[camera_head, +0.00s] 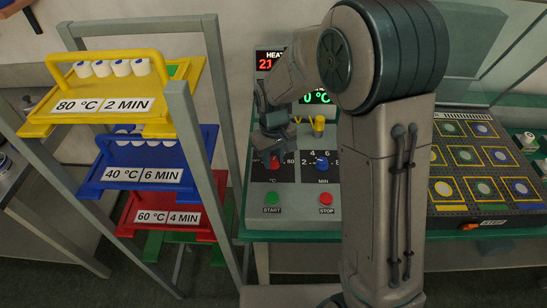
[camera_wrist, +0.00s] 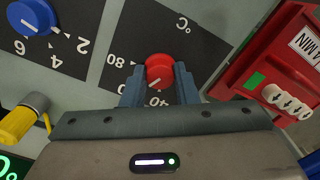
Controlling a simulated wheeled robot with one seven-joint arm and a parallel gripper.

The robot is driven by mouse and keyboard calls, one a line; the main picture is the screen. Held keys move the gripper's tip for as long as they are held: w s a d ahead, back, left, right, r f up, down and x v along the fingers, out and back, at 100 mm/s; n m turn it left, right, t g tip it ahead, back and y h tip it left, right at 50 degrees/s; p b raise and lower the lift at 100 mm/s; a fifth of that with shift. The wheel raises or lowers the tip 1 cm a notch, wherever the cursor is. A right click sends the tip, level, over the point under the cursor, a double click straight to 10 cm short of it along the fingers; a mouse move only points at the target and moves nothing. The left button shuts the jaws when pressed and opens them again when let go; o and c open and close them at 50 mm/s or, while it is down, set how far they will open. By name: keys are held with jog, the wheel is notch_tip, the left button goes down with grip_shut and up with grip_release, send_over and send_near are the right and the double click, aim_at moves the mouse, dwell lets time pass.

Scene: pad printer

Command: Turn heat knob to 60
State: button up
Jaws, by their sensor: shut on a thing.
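The red heat knob (camera_head: 275,163) sits on the black °C dial of the printer's control panel. In the wrist view my gripper (camera_wrist: 159,84) has one finger on each side of the red knob (camera_wrist: 159,68), closed on it. That view is upside down. The 80 mark shows left of the knob and the 40 mark below it, between the fingers. A faint pointer line on the knob seems to slant to the lower left, between these marks. A finger hides part of the scale, and I see no 60 mark. In the head view my gripper (camera_head: 272,132) covers the dial's upper part.
The blue minutes knob (camera_head: 322,163) is beside the dial, with a green START button (camera_head: 272,198) and red STOP button (camera_head: 326,198) below. The red HEAT display (camera_head: 266,62) is partly hidden. Trays (camera_head: 170,225) hang on the left rack.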

aim_at(274, 160)
dwell(0.4)
jog(key=o, duration=1)
jog(key=shift+r, duration=0.1)
notch_tip(274, 160, up, 14)
jog(key=s+d+m+t, duration=0.1)
jog(key=s+d+m, duration=0.2)
jog(key=s+d, duration=0.4)
jog(key=s+d+m+t, duration=0.1)
jog(key=s+d+m, duration=0.2)
jog(key=s+d, duration=0.4)
jog(key=s, duration=0.4)
jog(key=shift+s+d+f+t, duration=0.15)
jog(key=shift+s+f+t, duration=0.2)
jog(key=shift+t, duration=0.05)
